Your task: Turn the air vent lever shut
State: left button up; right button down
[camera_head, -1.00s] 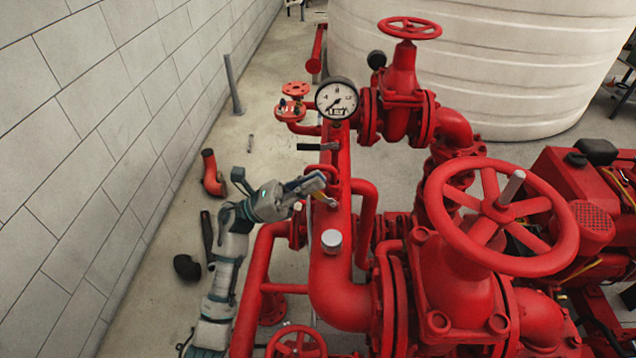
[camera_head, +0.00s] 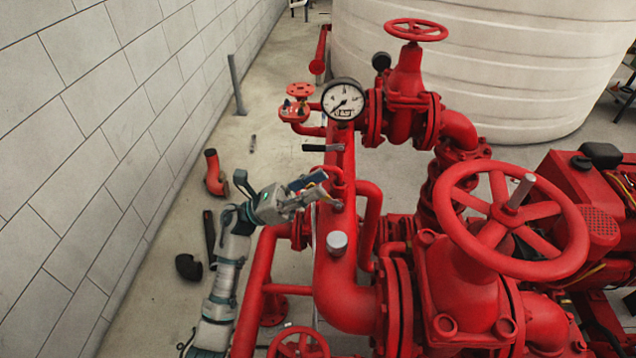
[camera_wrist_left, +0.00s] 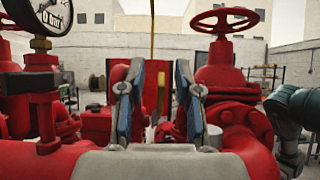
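My left gripper (camera_head: 318,187) reaches from the left to the upright side of the red pipe (camera_head: 335,265). Its two blue-and-grey fingers are apart, and the left wrist view shows the open gap (camera_wrist_left: 157,100) between them. A narrow yellow upright piece (camera_wrist_left: 161,92), possibly the air vent lever, shows in that gap; I cannot tell whether it touches a finger. In the head view a small brass-coloured fitting (camera_head: 337,204) is at the fingertips, partly hidden. A black handle (camera_head: 322,148) sticks out left from the pipe farther back. My right gripper is not in view.
A pressure gauge (camera_head: 343,100) and a small red valve (camera_head: 298,102) stand behind the gripper. A large red handwheel (camera_head: 513,222) is at the right. A grey block wall (camera_head: 90,130) runs along the left, with loose parts on the floor between.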

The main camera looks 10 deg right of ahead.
pick_arm(q)
jog(key=v, duration=1.1)
jog(key=shift+w+a+f, duration=0.15)
jog(key=shift+f, duration=0.1)
